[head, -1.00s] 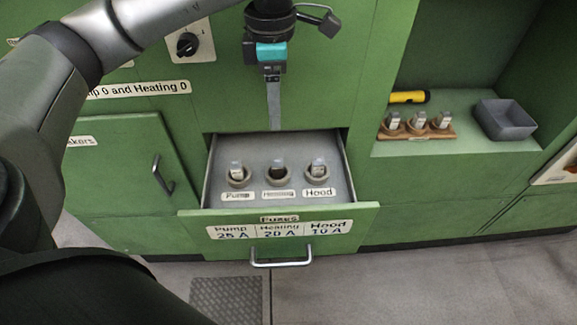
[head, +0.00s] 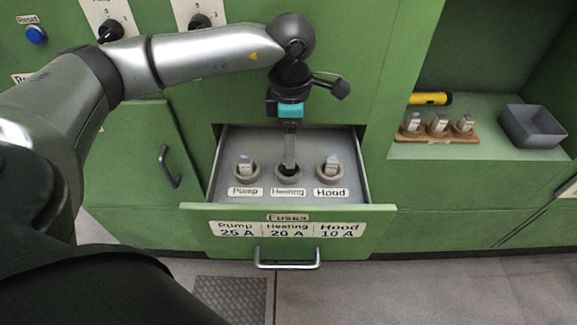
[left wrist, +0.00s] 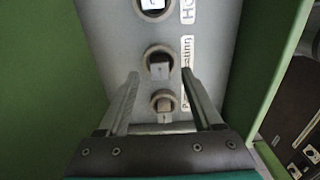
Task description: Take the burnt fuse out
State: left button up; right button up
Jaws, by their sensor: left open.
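The open fuse drawer (head: 222,180) holds three fuses in round sockets, labelled Pump, Heating and Hood. The Pump fuse (head: 245,165) and Hood fuse (head: 331,164) stand in the head view with pale tops. The Heating socket (head: 289,176) is at the middle; my left gripper (head: 289,166) points down over it and hides most of its fuse. In the left wrist view the Heating fuse (left wrist: 159,69) shows between the tips of my open left gripper (left wrist: 160,75), without visible contact. The Pump fuse (left wrist: 164,104) is nearer the gripper's base. My right gripper is out of view.
On the shelf at right are a wooden block (head: 435,134) with three fuses, a yellow flashlight (head: 430,98) and an empty grey bin (head: 534,127). The drawer's front and handle (head: 287,265) stick out over the floor. Cabinet walls stand behind and beside.

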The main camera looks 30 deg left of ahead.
pick_arm(q)
notch_tip(320, 180, down, 4)
jog(key=shift+a+f+b, duration=0.1)
jog(key=shift+a+b, duration=0.05)
jog(key=shift+b, duration=0.2)
grip_shut()
dwell(0.4)
